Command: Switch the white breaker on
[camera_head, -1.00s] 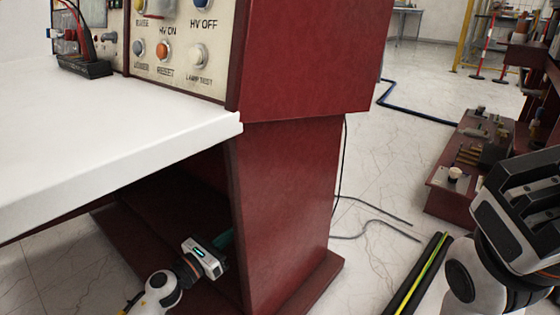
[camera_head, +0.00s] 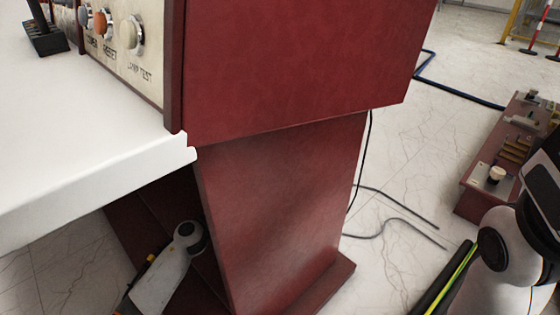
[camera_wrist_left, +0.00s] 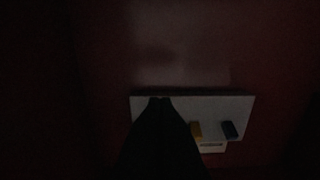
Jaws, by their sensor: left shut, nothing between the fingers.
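In the dark left wrist view a pale plate (camera_wrist_left: 180,104) shows on a dark red wall, with a yellow switch (camera_wrist_left: 196,129) and a dark blue switch (camera_wrist_left: 229,130) near its lower edge. I cannot make out a white breaker; the dark shape of my left gripper (camera_wrist_left: 160,99) covers the part of the plate left of the yellow switch. That gripper is shut and empty, its tips at the plate; I cannot tell whether they touch. In the head view my left arm reaches under the table and its gripper is hidden. Only part of my right arm shows, at the right edge.
The white tabletop (camera_head: 80,150) lies above my left arm. The red cabinet (camera_head: 285,210) stands to the right of that arm. A control panel with knobs (camera_head: 130,40) is above the table. Loose cables (camera_head: 395,215) lie on the floor to the right.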

